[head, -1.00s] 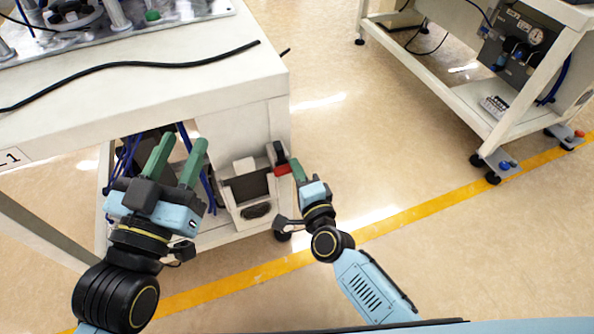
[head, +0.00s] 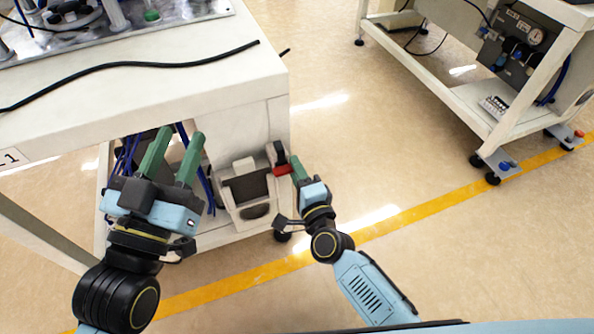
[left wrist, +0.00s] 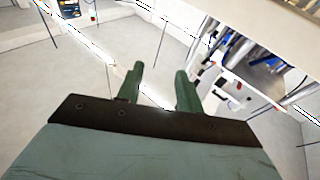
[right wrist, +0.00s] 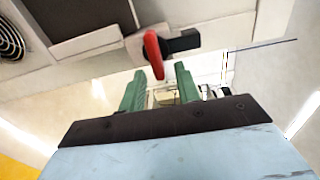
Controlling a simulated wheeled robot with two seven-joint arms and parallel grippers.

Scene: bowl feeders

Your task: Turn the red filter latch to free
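The red latch (head: 283,170) sticks out from the right side of the white cabinet under the table, beside a black part. In the right wrist view the red latch (right wrist: 153,52) is an upright handle in front of a black block (right wrist: 184,41). My right gripper (right wrist: 160,75) is open, with the latch's lower end between or just beyond its fingertips; contact cannot be told. In the head view the right gripper (head: 296,164) is beside the latch. My left gripper (head: 180,138) is open and empty in front of the table's underside; it also shows in the left wrist view (left wrist: 159,72).
The white table (head: 215,85) stands above the cabinet, with a black cable (head: 130,65) across its top. Blue hoses (head: 128,160) hang below the table near my left gripper. A second white bench (head: 440,75) stands at the upper right. The floor between is clear.

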